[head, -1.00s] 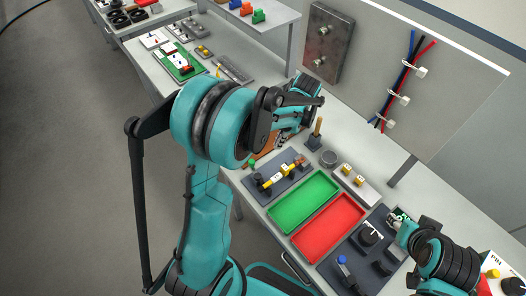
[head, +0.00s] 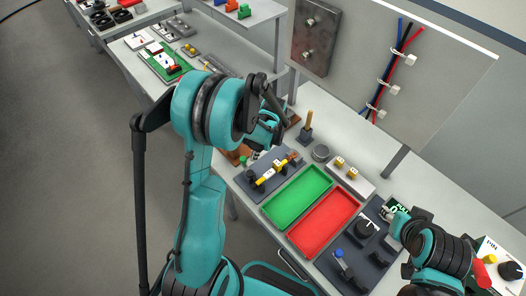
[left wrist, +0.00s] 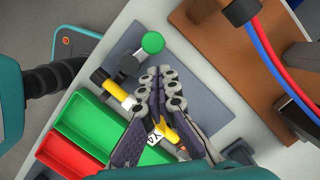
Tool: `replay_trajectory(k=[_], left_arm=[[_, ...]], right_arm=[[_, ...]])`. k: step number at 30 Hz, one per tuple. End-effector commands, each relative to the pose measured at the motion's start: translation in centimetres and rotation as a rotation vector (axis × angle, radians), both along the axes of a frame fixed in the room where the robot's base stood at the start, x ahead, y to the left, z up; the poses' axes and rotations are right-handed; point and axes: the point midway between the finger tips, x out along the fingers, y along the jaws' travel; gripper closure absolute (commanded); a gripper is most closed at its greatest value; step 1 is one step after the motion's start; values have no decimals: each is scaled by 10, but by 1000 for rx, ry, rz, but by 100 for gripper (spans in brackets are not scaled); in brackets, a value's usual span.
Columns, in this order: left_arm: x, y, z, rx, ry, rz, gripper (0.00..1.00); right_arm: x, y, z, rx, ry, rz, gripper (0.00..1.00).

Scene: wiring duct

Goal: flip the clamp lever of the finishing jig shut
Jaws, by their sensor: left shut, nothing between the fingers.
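The finishing jig is a dark grey plate (head: 262,197) on the bench, left of the green tray. It also shows in the left wrist view (left wrist: 198,93). A yellow bar (head: 267,179) marked Y4 lies across it. A green knob (head: 243,160) on a dark arm, apparently the clamp lever, sits at the jig's far-left end; the left wrist view shows this green knob (left wrist: 152,42) plainly. My left gripper (left wrist: 163,72) is shut and empty over the jig, its tips beside the dark arm; contact is unclear. My right gripper (head: 391,214) is at right, its fingers too small to read.
A green tray (head: 297,197) and a red tray (head: 323,222) stand right of the jig. A brown wooden block (left wrist: 205,22) with red and blue cables lies near the gripper.

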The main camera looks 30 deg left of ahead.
Motion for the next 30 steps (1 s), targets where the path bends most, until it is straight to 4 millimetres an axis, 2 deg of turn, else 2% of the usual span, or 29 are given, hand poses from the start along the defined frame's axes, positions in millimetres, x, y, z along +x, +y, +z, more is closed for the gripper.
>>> replay_trajectory(k=[6,30], left_arm=[[-5,8,0,0,-1,-1,100],[-6,12,0,1,-1,78,100]], right_arm=[[0,0,0,0,0,0,60],[0,0,-5,0,0,0,60]])
